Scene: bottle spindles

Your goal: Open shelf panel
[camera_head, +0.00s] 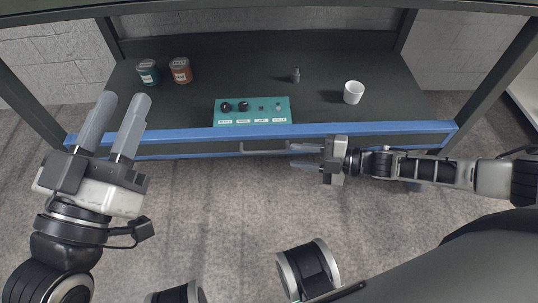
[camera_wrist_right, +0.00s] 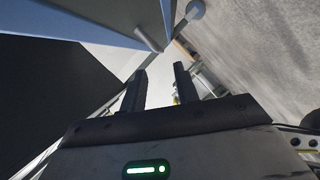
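The shelf unit has a dark top with a blue front edge (camera_head: 340,128). Below that edge is a dark front panel (camera_head: 200,149) with a thin horizontal bar handle (camera_head: 262,152). My right gripper (camera_head: 292,156) is at the handle's right end, its fingers pointing left and apart. In the right wrist view my right gripper (camera_wrist_right: 160,82) shows a gap between its fingers with nothing clearly held. Whether the fingers straddle the handle I cannot tell. My left gripper (camera_head: 124,98) is open and empty in front of the shelf's left end, fingers pointing up in the picture.
On the shelf stand a teal can (camera_head: 148,73), an orange-brown can (camera_head: 181,70), a teal box with knobs (camera_head: 252,118), a small dark object (camera_head: 296,75) and a white cup (camera_head: 353,92). Dark posts (camera_head: 500,75) frame the sides. The carpeted floor (camera_head: 215,210) in front is open.

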